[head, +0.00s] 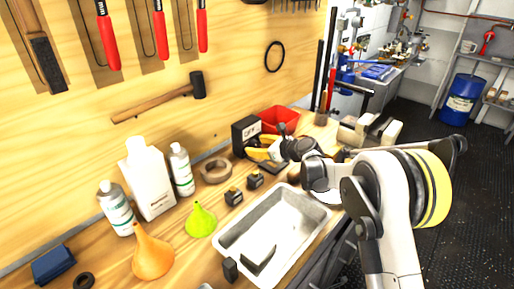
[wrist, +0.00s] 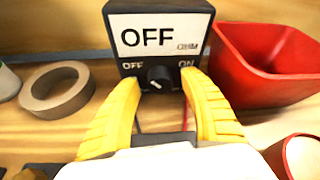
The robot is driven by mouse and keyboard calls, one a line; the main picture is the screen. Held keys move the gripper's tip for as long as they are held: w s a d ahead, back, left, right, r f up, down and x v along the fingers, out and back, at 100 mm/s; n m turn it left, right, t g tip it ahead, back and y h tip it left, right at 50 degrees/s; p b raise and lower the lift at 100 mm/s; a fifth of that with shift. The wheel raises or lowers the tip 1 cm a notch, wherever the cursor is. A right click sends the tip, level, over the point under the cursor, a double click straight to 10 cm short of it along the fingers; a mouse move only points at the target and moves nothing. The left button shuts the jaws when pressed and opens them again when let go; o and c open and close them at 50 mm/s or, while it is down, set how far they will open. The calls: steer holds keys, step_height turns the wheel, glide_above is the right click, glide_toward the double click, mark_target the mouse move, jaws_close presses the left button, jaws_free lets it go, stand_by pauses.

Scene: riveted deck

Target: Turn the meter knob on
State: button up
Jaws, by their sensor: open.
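The meter (wrist: 160,38) is a dark box with a white face that reads OFF. It stands upright on the wooden bench, and its black knob (wrist: 158,76) sits low on the face between the small OFF and ON labels. The knob's white mark points up and to the left, toward OFF. In the head view the meter (head: 246,133) is at the back of the bench by the wall. My gripper (wrist: 162,88) has its yellow fingers apart, one on each side of the knob in the picture. Whether they touch it I cannot tell. In the head view my gripper (head: 265,148) is in front of the meter.
A red bin (wrist: 262,62) stands close to the right of the meter. A tape roll (wrist: 57,90) lies to its left. A metal tray (head: 275,225), bottles (head: 150,180) and funnels (head: 200,220) stand on the bench nearer me. A hammer (head: 160,98) hangs on the wall.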

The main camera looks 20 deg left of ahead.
jaws_close()
steer(key=shift+r, duration=0.1)
stand_by(0.3)
steer(key=m+g+y+p, duration=0.1)
steer(key=m+g, duration=0.1)
steer(key=m, duration=0.2)
steer(key=shift+w+g, duration=0.1)
steer(key=shift+g, duration=0.2)
steer(key=m+g+y, duration=0.1)
steer(key=m, duration=0.1)
steer(key=m+g, duration=0.1)
steer(key=m, duration=0.1)
steer(key=shift+y, duration=0.4)
stand_by(0.4)
